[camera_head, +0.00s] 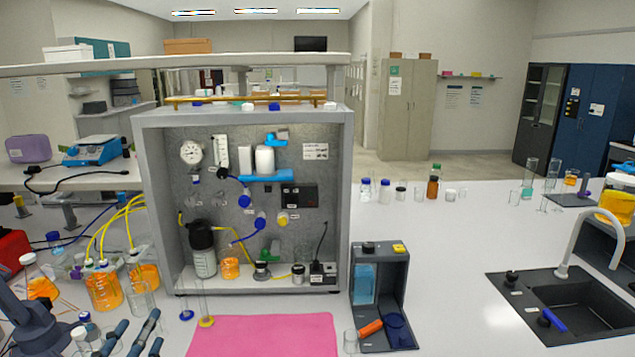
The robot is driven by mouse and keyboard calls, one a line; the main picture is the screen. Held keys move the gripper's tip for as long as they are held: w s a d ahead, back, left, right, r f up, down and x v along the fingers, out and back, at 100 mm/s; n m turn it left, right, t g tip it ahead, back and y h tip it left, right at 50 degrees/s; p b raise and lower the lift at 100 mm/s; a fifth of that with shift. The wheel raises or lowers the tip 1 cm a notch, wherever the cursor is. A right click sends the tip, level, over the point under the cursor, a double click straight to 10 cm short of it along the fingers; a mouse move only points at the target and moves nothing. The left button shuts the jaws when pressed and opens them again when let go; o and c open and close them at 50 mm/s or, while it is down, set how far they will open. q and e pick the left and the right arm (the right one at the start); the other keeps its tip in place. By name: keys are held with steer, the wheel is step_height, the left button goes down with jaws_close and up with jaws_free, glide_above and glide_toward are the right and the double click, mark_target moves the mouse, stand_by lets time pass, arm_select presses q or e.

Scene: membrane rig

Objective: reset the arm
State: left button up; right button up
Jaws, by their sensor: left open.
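My left arm comes in at the lower left corner. My left gripper (132,331) is at the bottom edge, with its dark blue-grey fingers spread apart and nothing seen between them. It is low over the white bench, in front of the glassware and left of the pink mat (265,337). The bottom edge of the picture cuts off part of it. My right gripper does not show. The membrane rig (350,180), a grey open-fronted cabinet with gauge, valves and bottles, stands behind the mat.
Bottles of orange liquid (104,291) with yellow tubes stand close behind my left gripper. Two thin cylinders stand left of the mat. A grey caddy (400,290) is right of it. A sink (570,305) is at the far right. The bench between caddy and sink is clear.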

arm_select(q)
step_height(320, 180, down, 26)
steer(key=w+g+b, duration=0.2)
steer(key=g+b, duration=0.1)
steer(key=g, duration=0.1)
steer(key=s+d+f+g+b, duration=0.1)
steer(key=s+f+g+b, duration=0.15)
steer(key=f, duration=0.95)
steer(key=s+d+f+g+b, duration=0.15)
steer(key=s+f, duration=0.25)
steer(key=f, duration=0.8)
steer(key=s+d+f+g+h+b, duration=0.1)
steer(key=s+f+g, duration=0.1)
steer(key=s+f, duration=0.7)
steer(key=s+d+f+g+b, duration=0.1)
steer(key=s+d+f+g, duration=0.15)
steer(key=s+f, duration=0.7)
steer(key=s+f+g+b, duration=0.1)
steer(key=s+f+g, duration=0.1)
steer(key=s+f, duration=0.5)
steer(key=s+f+m+g+b, duration=0.1)
steer(key=s+f+g+b, duration=0.1)
steer(key=s+f, duration=0.6)
steer(key=s, duration=0.4)
steer(key=shift+s+d, duration=0.35)
steer(key=shift+s, duration=0.05)
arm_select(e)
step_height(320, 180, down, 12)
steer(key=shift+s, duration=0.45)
